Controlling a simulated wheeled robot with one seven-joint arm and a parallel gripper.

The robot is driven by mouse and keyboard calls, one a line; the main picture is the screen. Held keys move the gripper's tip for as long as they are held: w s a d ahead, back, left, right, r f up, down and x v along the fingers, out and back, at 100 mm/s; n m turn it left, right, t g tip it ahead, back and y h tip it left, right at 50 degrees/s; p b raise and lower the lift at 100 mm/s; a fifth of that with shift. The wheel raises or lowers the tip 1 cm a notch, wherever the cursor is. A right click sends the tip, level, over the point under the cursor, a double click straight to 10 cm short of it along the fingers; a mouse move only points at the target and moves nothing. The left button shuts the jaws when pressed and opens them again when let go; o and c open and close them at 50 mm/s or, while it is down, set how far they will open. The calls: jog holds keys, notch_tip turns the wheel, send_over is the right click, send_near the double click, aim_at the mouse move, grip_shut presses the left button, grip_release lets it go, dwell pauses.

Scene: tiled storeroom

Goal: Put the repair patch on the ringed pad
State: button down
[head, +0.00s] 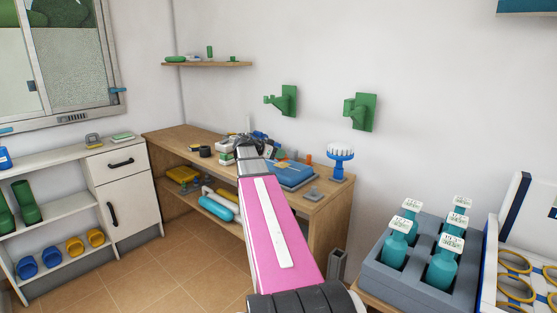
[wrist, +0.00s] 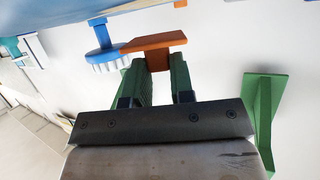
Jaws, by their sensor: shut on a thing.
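My gripper (wrist: 157,88) has its two green fingers closed on an orange piece with a flat, wide top, which looks like the repair patch (wrist: 153,43). The piece sits at the fingertips, above a blue surface seen at the top of the wrist view. In the head view my gripper is over the wooden bench, mostly hidden behind my pink arm link. I cannot make out a ringed pad in either view.
A blue brush with white bristles (head: 341,160) stands at the bench's right end; it shows in the wrist view too (wrist: 105,47). A small grey block (head: 312,194) is at the bench's front edge. Green brackets (head: 360,112) stick out from the wall. A grey crate of teal bottles (head: 405,283) is nearer, right.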

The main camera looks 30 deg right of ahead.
jog(key=shift+f, duration=1.25)
jog(key=c, duration=1)
grip_release()
jog(key=shift+f, duration=0.1)
